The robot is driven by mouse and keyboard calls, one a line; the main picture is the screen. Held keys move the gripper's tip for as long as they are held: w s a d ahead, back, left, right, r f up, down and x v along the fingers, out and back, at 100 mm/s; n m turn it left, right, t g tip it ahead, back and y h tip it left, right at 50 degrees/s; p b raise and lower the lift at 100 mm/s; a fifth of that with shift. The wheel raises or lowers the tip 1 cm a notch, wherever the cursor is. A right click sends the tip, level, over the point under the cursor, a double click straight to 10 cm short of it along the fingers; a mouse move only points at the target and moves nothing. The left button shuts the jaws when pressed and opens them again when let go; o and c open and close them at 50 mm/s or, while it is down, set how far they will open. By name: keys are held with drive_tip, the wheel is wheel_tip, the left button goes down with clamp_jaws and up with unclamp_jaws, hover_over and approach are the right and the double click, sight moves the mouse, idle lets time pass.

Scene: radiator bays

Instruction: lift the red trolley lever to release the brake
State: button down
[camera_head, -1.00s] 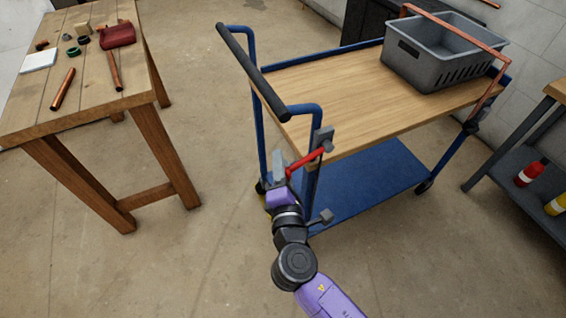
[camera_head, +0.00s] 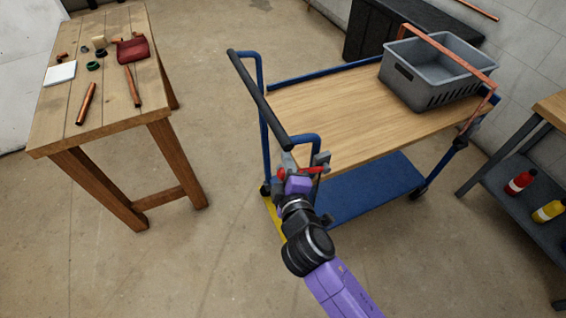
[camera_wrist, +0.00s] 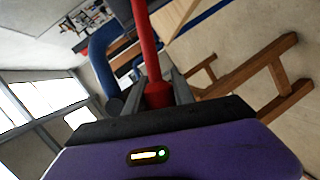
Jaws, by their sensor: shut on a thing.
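The red trolley lever (camera_head: 313,170) is on the near corner of the blue trolley (camera_head: 265,115), below its dark push handle. It lies nearly level, running left from a grey bracket (camera_head: 321,160). My gripper (camera_head: 284,165) is at the lever's left end, and its wrist partly hides the lever. In the wrist view the red lever (camera_wrist: 147,45) runs down between the two grey fingers of my gripper (camera_wrist: 158,88), which are shut on it.
A grey crate (camera_head: 405,75) and a copper pipe frame (camera_head: 445,48) are on the trolley's wooden top. A wooden workbench (camera_head: 110,90) with small parts stands left. A shelf with bottles (camera_head: 520,182) stands right. Floor between bench and trolley is clear.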

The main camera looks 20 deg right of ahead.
drive_tip(key=shift+d+r+m+p, duration=0.15)
drive_tip(key=shift+r+m+p, duration=0.15)
drive_tip(key=shift+r+p, duration=0.05)
idle(0.3)
drive_tip(key=c, duration=1.1)
unclamp_jaws()
drive_tip(key=shift+o, duration=0.2)
